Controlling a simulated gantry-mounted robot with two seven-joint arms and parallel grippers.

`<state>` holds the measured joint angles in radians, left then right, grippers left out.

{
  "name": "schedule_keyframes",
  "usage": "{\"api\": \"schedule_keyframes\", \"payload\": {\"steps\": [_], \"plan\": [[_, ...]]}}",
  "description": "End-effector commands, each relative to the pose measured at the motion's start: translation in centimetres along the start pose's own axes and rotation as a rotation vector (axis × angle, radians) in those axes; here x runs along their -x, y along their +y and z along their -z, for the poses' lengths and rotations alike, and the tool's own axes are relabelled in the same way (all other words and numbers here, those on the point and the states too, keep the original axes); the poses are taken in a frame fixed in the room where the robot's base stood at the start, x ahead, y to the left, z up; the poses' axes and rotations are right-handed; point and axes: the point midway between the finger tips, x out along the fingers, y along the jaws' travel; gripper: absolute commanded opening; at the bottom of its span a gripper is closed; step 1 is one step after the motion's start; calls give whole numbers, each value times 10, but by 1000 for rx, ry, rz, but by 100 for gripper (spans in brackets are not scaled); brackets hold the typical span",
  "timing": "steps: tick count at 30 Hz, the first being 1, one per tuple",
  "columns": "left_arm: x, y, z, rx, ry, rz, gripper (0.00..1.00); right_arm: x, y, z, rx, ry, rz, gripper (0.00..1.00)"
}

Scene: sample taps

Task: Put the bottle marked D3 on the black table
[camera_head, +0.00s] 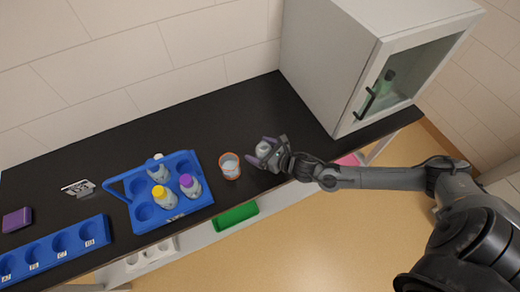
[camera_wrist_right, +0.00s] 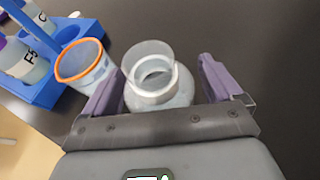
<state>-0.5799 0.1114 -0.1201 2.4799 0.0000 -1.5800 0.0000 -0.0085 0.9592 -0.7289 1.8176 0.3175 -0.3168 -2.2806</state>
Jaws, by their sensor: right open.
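My right gripper (camera_head: 264,152) is open over the black table (camera_head: 215,120). A pale bottle (camera_head: 262,149) with a wide round mouth is between its fingers; it shows closer in the right wrist view (camera_wrist_right: 155,78), with a gap at the right finger. Its marking is not visible. In the blue carrier (camera_head: 140,183) stand a yellow-capped bottle (camera_head: 163,196), a purple-capped bottle (camera_head: 190,185) and a pale-topped bottle (camera_head: 157,170). I cannot read D3 on any bottle. My left gripper is not in view.
An orange-rimmed cup (camera_head: 229,166) stands between carrier and gripper. A blue rack (camera_head: 55,247) with labelled holes and a purple box (camera_head: 17,220) are at left. A white glass-door cabinet (camera_head: 345,65) with a green bottle (camera_head: 385,82) stands at right. The table's back middle is clear.

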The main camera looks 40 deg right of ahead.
Motion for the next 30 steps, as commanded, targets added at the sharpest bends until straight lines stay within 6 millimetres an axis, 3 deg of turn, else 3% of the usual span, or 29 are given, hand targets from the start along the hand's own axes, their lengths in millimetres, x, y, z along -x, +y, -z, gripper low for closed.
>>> {"api": "schedule_keyframes", "payload": {"steps": [15, 23, 26, 30], "plan": [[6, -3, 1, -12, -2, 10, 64, 86, 0, 2, 3, 6, -3, 92], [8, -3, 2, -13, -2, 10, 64, 112, 2, 1, -21, 7, 1, 92], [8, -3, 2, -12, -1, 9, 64, 114, 10, 4, -122, 22, 15, 92], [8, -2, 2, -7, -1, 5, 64, 111, 35, 11, -447, 77, 66, 92]]}}
